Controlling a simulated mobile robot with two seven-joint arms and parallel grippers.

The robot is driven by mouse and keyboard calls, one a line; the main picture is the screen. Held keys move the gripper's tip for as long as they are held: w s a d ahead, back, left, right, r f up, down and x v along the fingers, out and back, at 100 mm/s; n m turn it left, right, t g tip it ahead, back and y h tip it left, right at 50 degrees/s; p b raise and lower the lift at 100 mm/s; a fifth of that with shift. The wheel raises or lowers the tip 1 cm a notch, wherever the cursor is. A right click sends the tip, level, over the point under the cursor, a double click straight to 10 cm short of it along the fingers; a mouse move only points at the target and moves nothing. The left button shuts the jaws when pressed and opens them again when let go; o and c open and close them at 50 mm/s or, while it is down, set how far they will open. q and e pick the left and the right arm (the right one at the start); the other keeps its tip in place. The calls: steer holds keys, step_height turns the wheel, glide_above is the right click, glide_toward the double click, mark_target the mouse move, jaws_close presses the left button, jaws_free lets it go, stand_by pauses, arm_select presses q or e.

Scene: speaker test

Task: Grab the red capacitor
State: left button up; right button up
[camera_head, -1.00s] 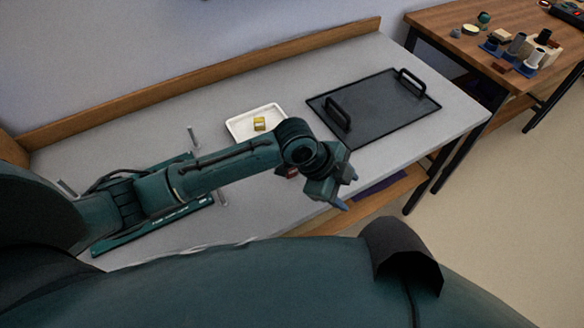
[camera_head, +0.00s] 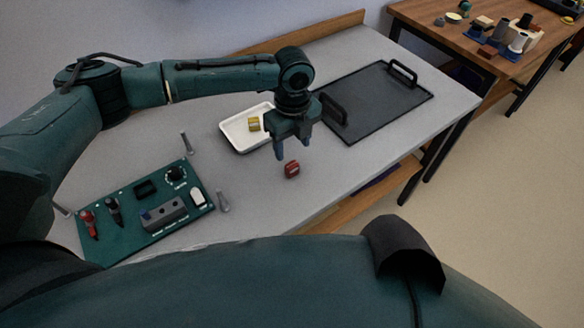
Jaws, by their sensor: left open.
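The red capacitor (camera_head: 292,169) is a small dark red block lying on the grey table, to the right of the green test board. My left gripper (camera_head: 293,152) is above it, pointing down, with its two fingers spread and nothing between them. The fingertips show just above the capacitor in the picture; how high they are over it I cannot tell. My right gripper is not in view.
A white tray (camera_head: 234,138) with a yellow part (camera_head: 254,124) lies behind the gripper. A black handled tray (camera_head: 385,105) lies at right. The green test board (camera_head: 118,238) with metal posts is front left. A wooden table (camera_head: 425,22) with several parts stands far right.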

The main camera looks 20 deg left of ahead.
mark_target(292, 165)
arm_select(q)
steer(key=shift+s+f, duration=0.2)
steer(key=shift+f, duration=2.95)
steer(key=shift+c, duration=0.2)
steer(key=c, duration=1)
